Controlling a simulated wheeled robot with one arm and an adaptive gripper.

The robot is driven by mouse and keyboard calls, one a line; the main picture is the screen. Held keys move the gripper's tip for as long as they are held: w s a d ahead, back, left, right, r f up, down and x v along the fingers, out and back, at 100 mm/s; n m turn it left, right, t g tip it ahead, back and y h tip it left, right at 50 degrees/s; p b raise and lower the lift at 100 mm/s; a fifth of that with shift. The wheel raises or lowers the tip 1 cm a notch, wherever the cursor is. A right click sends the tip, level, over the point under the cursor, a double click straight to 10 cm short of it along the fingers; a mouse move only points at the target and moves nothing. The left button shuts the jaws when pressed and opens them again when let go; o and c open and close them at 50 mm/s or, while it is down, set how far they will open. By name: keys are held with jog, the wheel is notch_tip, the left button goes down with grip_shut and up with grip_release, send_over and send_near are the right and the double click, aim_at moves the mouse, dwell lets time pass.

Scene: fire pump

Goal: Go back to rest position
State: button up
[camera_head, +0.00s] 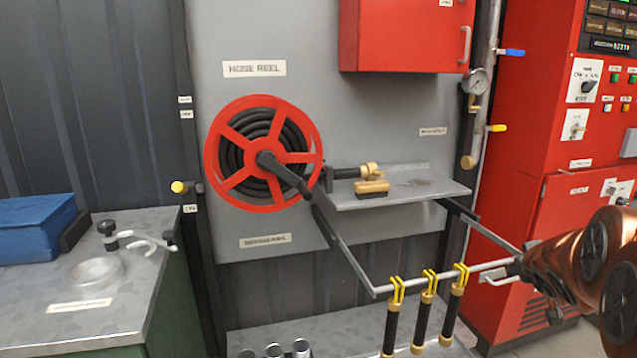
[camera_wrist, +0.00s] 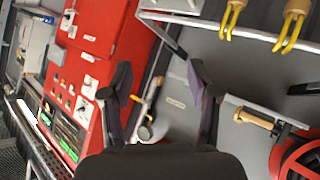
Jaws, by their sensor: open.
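My gripper (camera_wrist: 160,78) shows in the wrist view with its two dark fingers spread wide apart. Nothing is between the fingers. My copper-coloured arm (camera_head: 590,262) comes in at the right edge of the head view, in front of the red control cabinet (camera_head: 535,150). In the head view the fingertips are hard to make out. The hose reel (camera_head: 222,155), a red wheel with black hose, hangs on the grey wall panel. A brass-ended nozzle (camera_head: 370,171) and a wood-coloured handled piece (camera_head: 371,188) lie on the wall shelf (camera_head: 430,188).
A rail (camera_head: 440,277) with several black-handled tools on yellow loops juts out below the shelf, close to my arm. A red wall box (camera_head: 405,35) and a gauge pipe (camera_head: 487,80) stand above. A bench (camera_head: 150,300) with a blue case (camera_head: 38,228) is at left.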

jog(key=s+a+r+g+y+p, duration=0.2)
jog(key=s+a+g+p, duration=0.4)
jog(key=s+a, duration=0.8)
jog(key=s+a+r+g+y+p, duration=0.2)
jog(key=s+a+g+p, duration=0.4)
jog(key=s+a, duration=0.9)
jog(key=s+y+p, duration=0.1)
jog(key=s+p, duration=0.1)
jog(key=s, duration=0.5)
jog(key=shift+s+r+n+y, duration=0.2)
jog(key=shift+r+n+y, duration=0.1)
jog(key=shift+r, duration=0.1)
